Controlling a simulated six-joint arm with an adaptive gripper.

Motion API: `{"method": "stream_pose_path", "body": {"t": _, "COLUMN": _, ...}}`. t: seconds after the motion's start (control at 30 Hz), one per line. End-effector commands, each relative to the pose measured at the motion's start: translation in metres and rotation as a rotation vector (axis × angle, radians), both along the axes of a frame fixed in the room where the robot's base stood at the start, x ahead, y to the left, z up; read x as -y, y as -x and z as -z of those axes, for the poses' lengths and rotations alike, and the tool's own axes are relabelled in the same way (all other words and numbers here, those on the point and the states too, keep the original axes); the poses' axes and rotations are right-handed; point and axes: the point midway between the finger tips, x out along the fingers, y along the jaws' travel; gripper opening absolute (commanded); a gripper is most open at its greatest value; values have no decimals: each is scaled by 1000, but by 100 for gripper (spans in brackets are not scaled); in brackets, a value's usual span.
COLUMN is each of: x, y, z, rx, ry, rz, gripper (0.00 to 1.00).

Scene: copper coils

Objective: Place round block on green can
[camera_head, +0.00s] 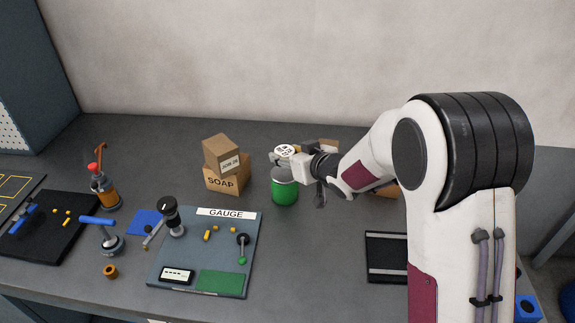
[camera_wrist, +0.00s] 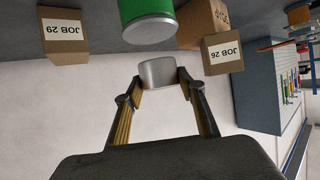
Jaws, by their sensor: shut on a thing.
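The green can (camera_head: 285,190) stands upright on the bench, with a pale top. It also shows upside down at the top of the wrist view (camera_wrist: 147,10). My gripper (camera_wrist: 158,79) is shut on the round block (camera_wrist: 158,73), a plain grey short cylinder, gripped at its sides. In the wrist view a gap shows between the block and the can's pale rim, so the block looks held above the can. In the head view my gripper (camera_head: 295,164) is over the can's top, and the block there is small and partly hidden.
A JOB 26 box (camera_head: 222,153) sits on a SOAP box (camera_head: 224,183) close left of the can. A JOB 29 box (camera_wrist: 64,36) shows in the wrist view. A gauge board (camera_head: 215,275) with small parts lies in front. Tools (camera_head: 103,190) and a dark mat (camera_head: 50,240) are further left.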

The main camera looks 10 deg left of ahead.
Motion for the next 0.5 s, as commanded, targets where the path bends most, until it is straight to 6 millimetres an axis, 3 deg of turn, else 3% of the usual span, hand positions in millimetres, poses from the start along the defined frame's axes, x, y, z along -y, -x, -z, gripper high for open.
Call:
{"method": "stream_pose_path", "body": {"t": 0.3, "x": 0, "y": 0, "z": 1, "rx": 2, "ry": -1, "rz": 0, "gripper": 12}}
{"method": "stream_pose_path", "body": {"t": 0.5, "x": 0, "y": 0, "z": 17, "rx": -3, "ry": 0, "rz": 1, "gripper": 12}}
